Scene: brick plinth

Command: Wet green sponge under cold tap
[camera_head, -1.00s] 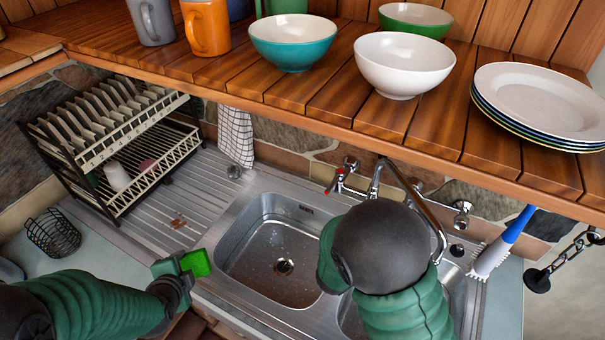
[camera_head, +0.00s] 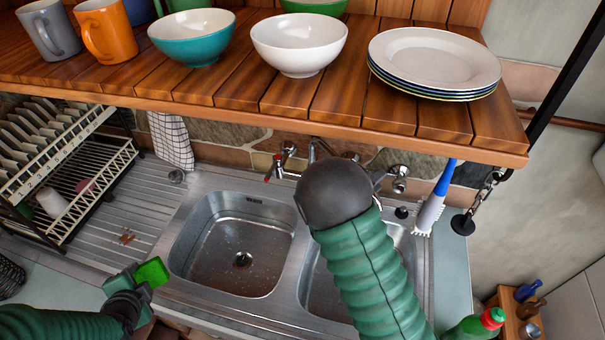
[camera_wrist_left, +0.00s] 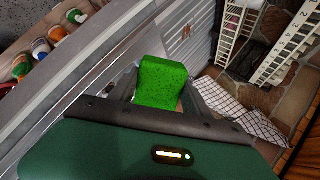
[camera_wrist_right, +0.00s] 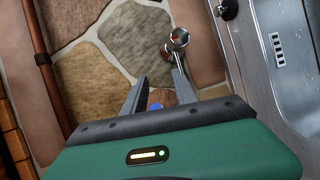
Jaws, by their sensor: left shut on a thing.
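My left gripper (camera_head: 138,279) is shut on the green sponge (camera_head: 153,272), left of the left basin and above the front of the counter. The sponge also fills the jaws in the left wrist view (camera_wrist_left: 160,82). The tap set is on the wall behind the sink, with a red-marked tap (camera_head: 276,166) in sight. My right arm covers most of the spout and the cold tap side. In the right wrist view my right gripper (camera_wrist_right: 158,85) has its fingers apart, with a small blue part (camera_wrist_right: 155,106) between them and chrome fitting (camera_wrist_right: 179,39) just beyond.
The sink has a left basin (camera_head: 181,245) and a right basin (camera_head: 313,275). A wooden shelf (camera_head: 330,118) with bowls, mugs and plates overhangs the taps. A dish rack (camera_head: 75,180) stands left, a brush (camera_head: 432,205) hangs right. A green bottle (camera_head: 470,327) is front right.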

